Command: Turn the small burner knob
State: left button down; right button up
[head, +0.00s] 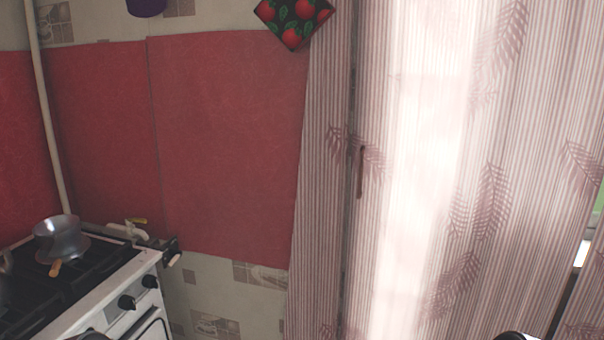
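A white stove (92,309) with a dark top stands at the lower left. I cannot tell from this view which is the small burner's knob. Neither gripper can be made out. Only slivers of dark, rounded parts, perhaps my own, show at the bottom edge, below the stove front and at the lower right. Nothing is seen touching the knobs.
A metal pot (62,238) with a wooden handle sits on the back of the stove top. A pipe (48,120) runs up the wall behind. A pale gas valve (130,230) is at the stove's back corner. Striped curtains (325,180) hang at the right.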

aim_at(150, 281)
jog(key=i+l+u, duration=0.2)
jog(key=i+l, duration=0.2)
jog(key=i+l+u, duration=0.2)
jog(key=i+l, duration=0.25)
jog(key=i+l+u, duration=0.2)
jog(key=i+l, duration=0.2)
jog(key=l, duration=0.2)
